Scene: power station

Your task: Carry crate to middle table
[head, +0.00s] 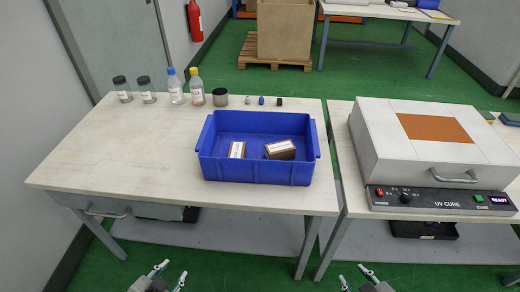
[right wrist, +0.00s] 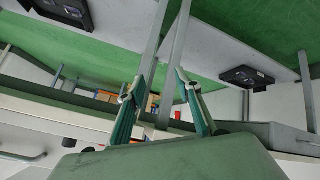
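The blue crate (head: 258,170) stands upright on the left wooden-topped table (head: 120,165), near its right end. My left gripper (head: 170,275) is at the bottom edge of the head view, in front of the table, open and empty. My right gripper (head: 355,276) is also low in front, below the gap between the tables, open and empty. In the right wrist view its two fingers (right wrist: 164,72) stand apart. Both grippers are clear of the crate.
Bottles, jars and small items line the left table's back edge, including a yellow-capped bottle (head: 197,87). A UV cure box (head: 430,150) fills much of the adjoining right table. Another table (head: 385,12) and a large carton (head: 286,30) on a pallet stand behind.

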